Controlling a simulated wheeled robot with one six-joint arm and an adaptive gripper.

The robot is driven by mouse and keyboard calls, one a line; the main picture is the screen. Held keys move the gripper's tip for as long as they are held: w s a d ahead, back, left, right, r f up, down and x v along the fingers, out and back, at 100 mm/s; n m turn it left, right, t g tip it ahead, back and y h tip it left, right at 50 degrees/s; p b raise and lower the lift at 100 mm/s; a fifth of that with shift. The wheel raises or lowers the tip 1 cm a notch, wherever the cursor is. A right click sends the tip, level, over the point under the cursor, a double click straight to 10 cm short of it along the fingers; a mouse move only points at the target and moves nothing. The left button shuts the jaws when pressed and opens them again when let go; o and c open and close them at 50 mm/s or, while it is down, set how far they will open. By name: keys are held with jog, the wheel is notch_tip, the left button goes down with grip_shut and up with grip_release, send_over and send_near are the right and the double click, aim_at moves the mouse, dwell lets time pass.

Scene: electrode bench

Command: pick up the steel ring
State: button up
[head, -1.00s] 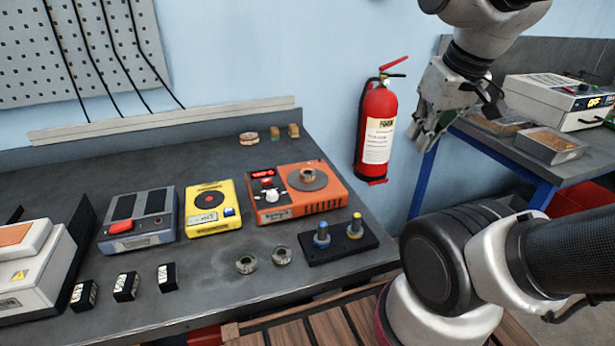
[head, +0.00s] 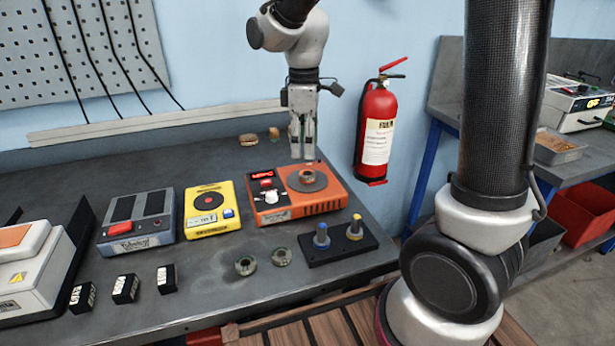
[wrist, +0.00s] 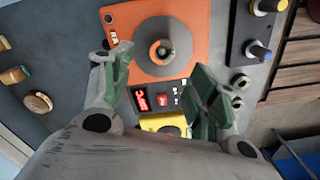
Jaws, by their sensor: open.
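A small ring (head: 307,175) with a brownish tint sits on the round dark plate of an orange device (head: 325,202). It also shows in the wrist view (wrist: 162,51), between my fingers in the picture. Two grey-green rings, one on the left (head: 245,265) and one on the right (head: 281,256), lie on the bench in front of the orange device. I cannot tell by colour which ring is steel. My gripper (head: 302,152) is open and empty, pointing down above the back of the orange device, apart from every ring.
A black stand with a blue-topped post (head: 321,236) and a yellow-topped post (head: 355,228) is right of the loose rings. A yellow device (head: 212,226) stands left of the orange one. A fire extinguisher (head: 377,130) is on the wall.

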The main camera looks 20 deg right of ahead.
aim_at(307, 176)
jog(key=shift+w+f+n, duration=0.1)
jog(key=shift+f+n, duration=0.1)
jog(key=shift+n, duration=0.8)
jog(key=f, duration=0.7)
jog(key=shift+s+d, duration=0.25)
jog(key=shift+s, duration=0.1)
jog(key=c, duration=1.3)
jog(key=shift+o, duration=0.2)
jog(key=shift+r, duration=0.1)
